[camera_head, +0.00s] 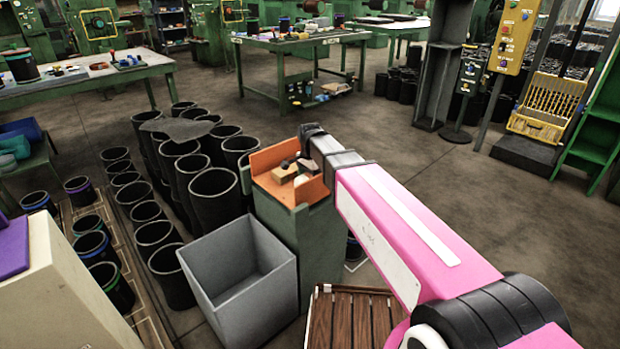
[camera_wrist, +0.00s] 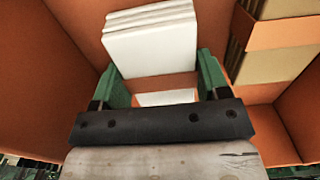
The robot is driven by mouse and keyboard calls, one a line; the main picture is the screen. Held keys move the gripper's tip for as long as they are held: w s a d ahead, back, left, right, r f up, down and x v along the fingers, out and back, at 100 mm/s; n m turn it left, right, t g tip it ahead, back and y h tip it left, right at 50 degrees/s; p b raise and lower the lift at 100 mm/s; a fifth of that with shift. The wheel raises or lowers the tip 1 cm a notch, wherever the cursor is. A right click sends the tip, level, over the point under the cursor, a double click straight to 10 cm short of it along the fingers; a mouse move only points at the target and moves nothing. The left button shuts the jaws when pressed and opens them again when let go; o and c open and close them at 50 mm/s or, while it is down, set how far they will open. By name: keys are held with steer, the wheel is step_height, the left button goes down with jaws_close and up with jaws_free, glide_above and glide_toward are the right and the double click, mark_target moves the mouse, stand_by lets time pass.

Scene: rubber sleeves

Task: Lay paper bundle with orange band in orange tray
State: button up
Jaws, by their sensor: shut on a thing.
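The orange tray (camera_head: 276,157) sits on top of a green cabinet, and its orange walls (camera_wrist: 35,60) surround my gripper in the wrist view. My gripper (camera_wrist: 160,72) has green fingers and is down inside the tray. It is shut on a white paper bundle (camera_wrist: 150,45) whose layered edges show at the top. An orange strip crosses between its two white parts and looks like its band, though it matches the tray's colour. A tan bundle (camera_wrist: 268,66) with an orange band lies to the right in the tray, apart from the fingers. In the head view my arm partly hides the tray.
A grey open bin (camera_head: 238,275) stands in front of the green cabinet (camera_head: 318,240). Several black rubber sleeves (camera_head: 213,195) stand on the floor to the left. A slatted wooden surface (camera_head: 350,320) is at the bottom.

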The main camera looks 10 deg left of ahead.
mark_target(310, 176)
steer(key=shift+f, duration=0.15)
steer(key=o, duration=0.9)
steer(key=shift+o, duration=0.2)
step_height(310, 176, up, 12)
